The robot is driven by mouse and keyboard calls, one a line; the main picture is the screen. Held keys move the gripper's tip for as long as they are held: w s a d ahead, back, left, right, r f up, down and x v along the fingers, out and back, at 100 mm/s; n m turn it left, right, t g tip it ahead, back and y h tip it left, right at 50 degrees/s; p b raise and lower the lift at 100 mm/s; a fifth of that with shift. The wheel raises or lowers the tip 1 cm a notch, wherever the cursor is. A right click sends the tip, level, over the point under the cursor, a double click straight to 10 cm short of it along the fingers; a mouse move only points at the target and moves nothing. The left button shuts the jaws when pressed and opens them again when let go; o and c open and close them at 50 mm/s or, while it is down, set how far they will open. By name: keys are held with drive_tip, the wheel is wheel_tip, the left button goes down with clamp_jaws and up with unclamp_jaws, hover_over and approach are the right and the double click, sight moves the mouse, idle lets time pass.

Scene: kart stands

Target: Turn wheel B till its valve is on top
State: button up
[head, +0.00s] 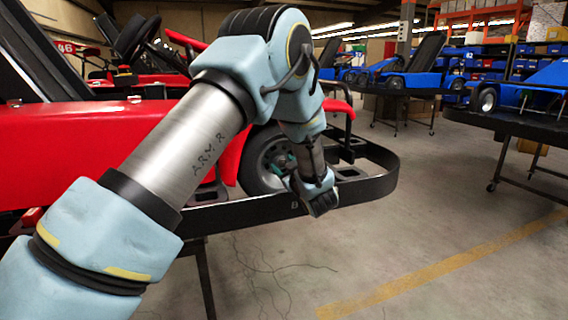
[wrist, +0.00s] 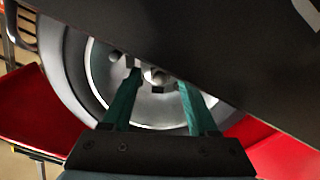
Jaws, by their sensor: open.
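Wheel B (head: 254,160) is a dark tyre on a grey rim at the front of the red kart. A letter B shows on the black rail below it. In the wrist view the wheel's rim (wrist: 95,65) fills the middle. My gripper (head: 287,163) is in front of the wheel face, partly hidden by my arm. In the wrist view its two teal fingers (wrist: 160,80) are apart, with the hub and its nuts behind and between their tips. I cannot tell whether they touch the wheel. I cannot make out the valve; part of the wheel is hidden.
The black rail (head: 378,187) curves around the wheel's front; a dark bar (wrist: 230,55) crosses the wrist view close by. The red body (head: 80,140) lies left of the wheel. Blue karts (head: 405,75) stand behind. Open floor (head: 440,220) lies to the right.

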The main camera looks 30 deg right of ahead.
clamp_jaws()
idle(0.6)
